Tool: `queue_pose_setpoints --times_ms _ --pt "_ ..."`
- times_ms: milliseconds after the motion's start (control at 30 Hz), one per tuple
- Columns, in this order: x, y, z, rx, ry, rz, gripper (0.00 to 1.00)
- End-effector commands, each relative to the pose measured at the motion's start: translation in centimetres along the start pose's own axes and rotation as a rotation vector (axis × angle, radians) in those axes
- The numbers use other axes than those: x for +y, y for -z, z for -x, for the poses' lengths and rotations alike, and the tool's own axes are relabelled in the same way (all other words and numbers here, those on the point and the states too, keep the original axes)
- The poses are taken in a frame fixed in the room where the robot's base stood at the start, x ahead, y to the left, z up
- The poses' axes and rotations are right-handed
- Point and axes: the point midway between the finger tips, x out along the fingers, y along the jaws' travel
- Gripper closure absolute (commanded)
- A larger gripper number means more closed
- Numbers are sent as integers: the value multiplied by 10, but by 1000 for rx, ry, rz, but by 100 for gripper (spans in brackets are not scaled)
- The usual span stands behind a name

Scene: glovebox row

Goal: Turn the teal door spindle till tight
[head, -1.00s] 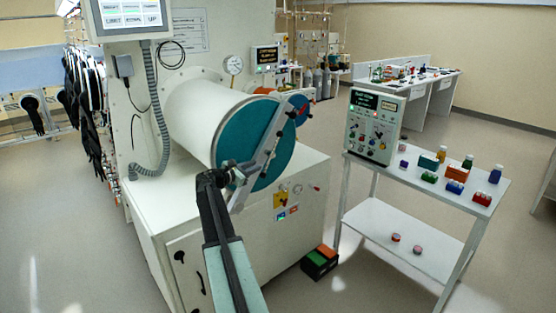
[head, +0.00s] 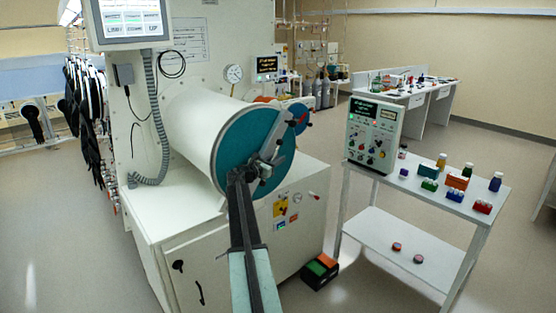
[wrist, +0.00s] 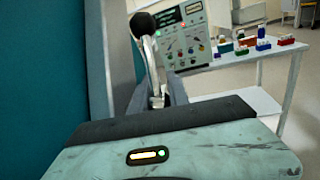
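The teal door (head: 232,135) is the round end of a white cylinder, and it is closed. A grey bar crosses it from upper right to lower left, partly hidden behind my arm. My gripper (head: 262,165) is at the middle of the door, in front of the bar. In the wrist view the teal door (wrist: 40,75) fills the left side. A silver lever with a black ball knob (wrist: 143,24), seemingly the spindle handle, stands between the dark fingers of my gripper (wrist: 155,88). Whether the fingers press on it is unclear.
A white trolley (head: 400,238) at right carries a control box (head: 373,132) and several small bottles and blocks. A screen (head: 132,20) hangs at upper left. A black box with green and orange tops (head: 319,270) sits on the floor.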

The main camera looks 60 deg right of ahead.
Motion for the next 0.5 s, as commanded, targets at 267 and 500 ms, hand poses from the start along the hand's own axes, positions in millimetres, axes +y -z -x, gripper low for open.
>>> queue_pose_setpoints --times_ms 267,500 --pt "0 0 1 0 0 0 100" --pt "-1 0 1 1 3 -1 100"
